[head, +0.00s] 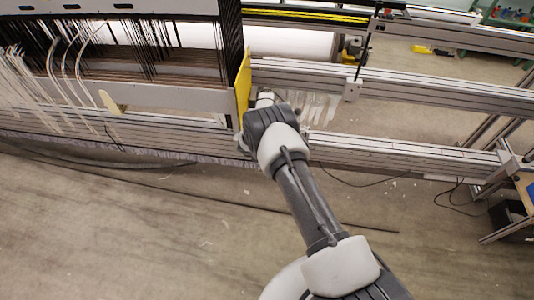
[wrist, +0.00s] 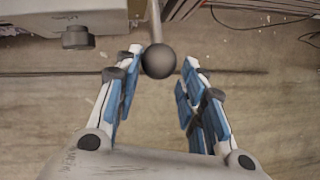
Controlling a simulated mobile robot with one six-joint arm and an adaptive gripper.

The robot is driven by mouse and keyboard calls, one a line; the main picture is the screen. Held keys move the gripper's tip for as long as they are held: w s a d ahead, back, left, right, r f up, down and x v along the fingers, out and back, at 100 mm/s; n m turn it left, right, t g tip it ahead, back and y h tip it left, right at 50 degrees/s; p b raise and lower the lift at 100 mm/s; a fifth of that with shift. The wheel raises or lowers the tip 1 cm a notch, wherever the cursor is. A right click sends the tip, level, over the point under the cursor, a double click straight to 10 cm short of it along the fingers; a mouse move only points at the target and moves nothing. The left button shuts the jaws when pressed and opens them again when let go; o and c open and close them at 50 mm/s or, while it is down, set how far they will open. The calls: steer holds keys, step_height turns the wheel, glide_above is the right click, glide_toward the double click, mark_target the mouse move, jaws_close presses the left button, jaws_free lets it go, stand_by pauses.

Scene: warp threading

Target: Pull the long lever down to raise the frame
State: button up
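The long lever shows in the wrist view as a pale rod (wrist: 156,22) with a dark round knob (wrist: 158,61) at its end. My gripper (wrist: 163,57) is open, with its two blue-padded fingers on either side of the knob. The knob sits between the fingertips, close to the left one; I cannot tell whether they touch. In the head view my wrist is at the loom beside a yellow panel (head: 243,83), and the fingers and lever are hidden or too small to make out. The frame, with dark heddles (head: 150,42) and pale threads, stands at the upper left.
Aluminium rails (head: 400,152) of the loom run across the head view, behind and right of my arm. A grey block with a dark round foot (wrist: 77,38) is near the left finger in the wrist view. Cables lie on the concrete floor (head: 120,230), which is otherwise mostly clear.

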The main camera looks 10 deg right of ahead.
steer(key=shift+o, duration=0.8)
steer(key=shift+w+r, duration=0.15)
steer(key=shift+a, duration=0.1)
steer(key=v, duration=1.2)
